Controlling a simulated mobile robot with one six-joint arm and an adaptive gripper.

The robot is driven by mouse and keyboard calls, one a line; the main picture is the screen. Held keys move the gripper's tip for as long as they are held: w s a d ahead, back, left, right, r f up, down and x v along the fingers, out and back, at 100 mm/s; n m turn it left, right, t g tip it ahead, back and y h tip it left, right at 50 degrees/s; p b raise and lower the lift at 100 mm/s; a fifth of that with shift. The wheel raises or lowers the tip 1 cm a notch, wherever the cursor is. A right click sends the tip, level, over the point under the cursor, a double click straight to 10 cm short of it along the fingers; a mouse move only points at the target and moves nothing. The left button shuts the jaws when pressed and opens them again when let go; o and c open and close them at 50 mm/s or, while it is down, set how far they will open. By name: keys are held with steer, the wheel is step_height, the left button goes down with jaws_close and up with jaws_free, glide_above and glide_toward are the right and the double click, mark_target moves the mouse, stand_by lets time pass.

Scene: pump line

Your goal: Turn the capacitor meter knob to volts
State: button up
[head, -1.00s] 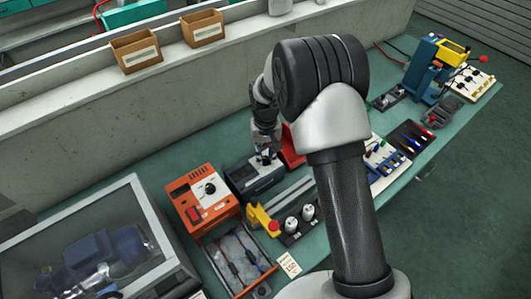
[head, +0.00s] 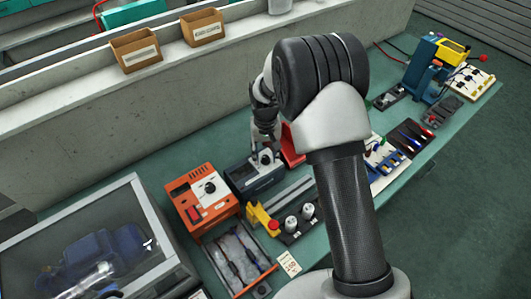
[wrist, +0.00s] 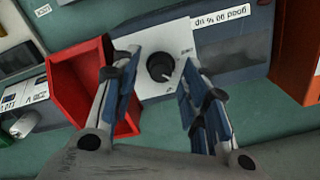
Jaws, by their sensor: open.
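The capacitor meter (head: 258,182) is a dark blue-grey box on the green bench, with a white panel on its top. In the wrist view its round black knob (wrist: 160,67) sits on the white panel (wrist: 145,41). The knob's pale pointer mark points to the picture's lower right. The small panel markings are too blurred to read surely. My gripper (wrist: 159,62) is open, with one blue-padded finger on each side of the knob and gaps between. In the head view my gripper (head: 264,143) is over the meter's far side, partly hidden by my arm.
A red open bin (wrist: 93,92) stands close beside the meter; it also shows in the head view (head: 291,145). An orange unit (head: 200,196) stands left of the meter. White cylinders (head: 292,223) and a yellow part with a red button (head: 262,217) stand in front.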

mark_target(265, 157)
step_height(265, 157, up, 12)
stand_by(0.6)
steer(key=shift+s, duration=0.1)
stand_by(0.4)
